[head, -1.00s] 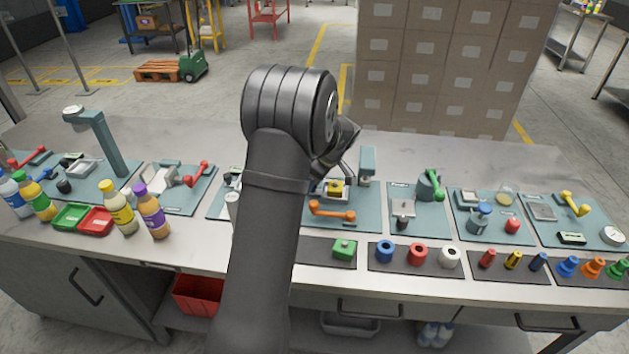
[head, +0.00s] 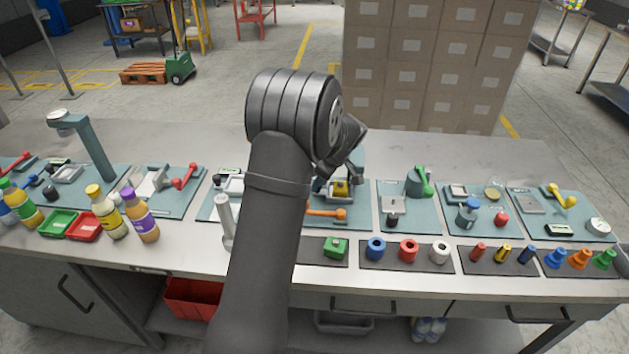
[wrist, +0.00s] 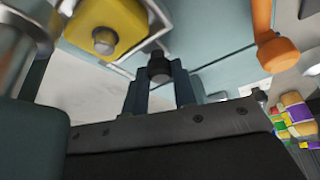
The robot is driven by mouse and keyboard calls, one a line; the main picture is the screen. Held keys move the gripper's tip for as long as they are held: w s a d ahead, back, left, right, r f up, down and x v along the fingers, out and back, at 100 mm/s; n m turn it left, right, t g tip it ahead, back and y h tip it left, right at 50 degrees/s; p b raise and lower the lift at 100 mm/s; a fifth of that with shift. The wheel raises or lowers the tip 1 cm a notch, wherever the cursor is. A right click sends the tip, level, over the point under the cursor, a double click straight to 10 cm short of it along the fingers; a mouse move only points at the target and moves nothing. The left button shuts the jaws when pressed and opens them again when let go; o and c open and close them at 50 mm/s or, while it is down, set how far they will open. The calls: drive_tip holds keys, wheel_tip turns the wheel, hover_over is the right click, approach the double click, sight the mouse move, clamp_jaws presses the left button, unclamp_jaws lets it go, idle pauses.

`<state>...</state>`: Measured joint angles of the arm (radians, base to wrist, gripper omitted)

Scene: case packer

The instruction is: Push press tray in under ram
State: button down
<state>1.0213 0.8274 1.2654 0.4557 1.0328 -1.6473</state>
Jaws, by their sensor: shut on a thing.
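The press tray (head: 326,194) carries a yellow block (head: 341,188) on the teal press board, beyond the orange lever (head: 327,213). In the wrist view the yellow block (wrist: 104,30) has a round metal stud and sits within the pale tray rim (wrist: 153,10). My gripper (wrist: 158,80) is shut on a dark knob (wrist: 159,67) beside the tray. In the head view my gripper (head: 347,174) is at the tray's far side, partly hidden by my arm. A metal cylinder, perhaps the ram (wrist: 18,45), shows close at left in the wrist view. Its position over the tray is unclear.
The orange lever (wrist: 265,35) stands at the right of the wrist view. A green block (head: 335,247) lies in front of the press. A board with a green-handled device (head: 418,182) is to the right. Bottles (head: 140,215) and small trays stand at left.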

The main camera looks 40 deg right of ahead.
drive_tip(key=c, duration=1.2)
unclamp_jaws()
drive_tip(key=v, duration=1.7)
drive_tip(key=shift+s+r, duration=0.2)
drive_tip(key=shift+o, duration=0.2)
drive_tip(key=shift+w, duration=0.1)
